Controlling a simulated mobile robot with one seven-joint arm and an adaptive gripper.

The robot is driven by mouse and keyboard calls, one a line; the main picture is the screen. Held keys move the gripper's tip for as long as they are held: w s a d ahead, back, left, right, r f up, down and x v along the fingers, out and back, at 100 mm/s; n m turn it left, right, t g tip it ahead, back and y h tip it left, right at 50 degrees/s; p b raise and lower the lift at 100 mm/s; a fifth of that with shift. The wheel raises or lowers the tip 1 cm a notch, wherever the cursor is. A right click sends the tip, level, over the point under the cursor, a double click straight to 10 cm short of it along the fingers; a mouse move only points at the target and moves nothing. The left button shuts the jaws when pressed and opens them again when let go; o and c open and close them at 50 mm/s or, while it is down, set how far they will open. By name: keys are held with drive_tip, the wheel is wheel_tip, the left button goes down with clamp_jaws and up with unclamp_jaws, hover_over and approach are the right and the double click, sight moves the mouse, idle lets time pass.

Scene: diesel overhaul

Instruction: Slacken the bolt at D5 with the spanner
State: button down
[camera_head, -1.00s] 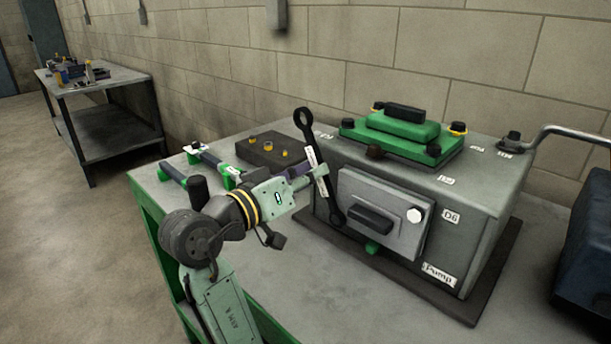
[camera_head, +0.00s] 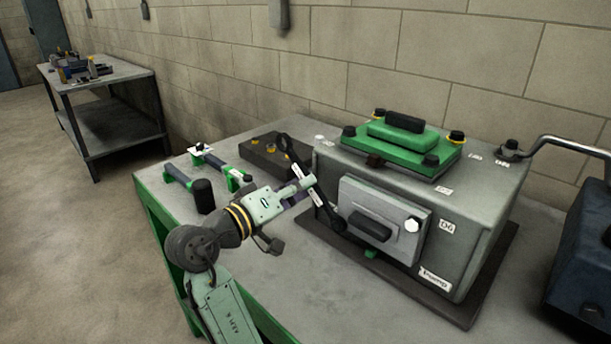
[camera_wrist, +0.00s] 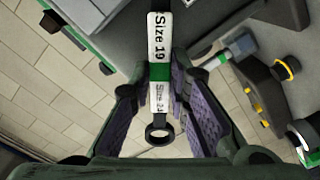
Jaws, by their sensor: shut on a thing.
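The spanner (camera_head: 328,208) is long and dark, with white labels and a ring at its upper end. My gripper (camera_head: 309,184) is shut on its middle, left of the pump's front face. In the wrist view the spanner (camera_wrist: 159,45) runs between the purple-padded fingers of my gripper (camera_wrist: 157,88), and its labels read "Size 19" and another size. Its lower end lies by the left edge of the front cover plate (camera_head: 354,193); whether it is around a bolt I cannot tell. I see no D5 label or bolt there. A pale bolt (camera_head: 412,225) sits beside the D6 label (camera_head: 447,226).
The grey pump housing (camera_head: 462,212) stands on a dark mat, with a green cover (camera_head: 387,144) on top. A dark block (camera_head: 258,151) with yellow-ringed holes and green-and-blue stands (camera_head: 221,170) lie to the left. A dark blue object (camera_head: 588,262) is at the right.

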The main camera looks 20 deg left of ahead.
drive_tip(key=shift+a+f, duration=0.1)
drive_tip(key=shift+a+n, duration=0.1)
drive_tip(key=shift+n, duration=0.3)
drive_tip(key=shift+w+a+f+n+p, duration=0.1)
drive_tip(key=shift+a+f+n+p, duration=0.1)
drive_tip(key=shift+f+n+p, duration=0.3)
drive_tip(key=c, duration=2.1)
unclamp_jaws()
clamp_jaws()
drive_tip(key=shift+a, duration=0.1)
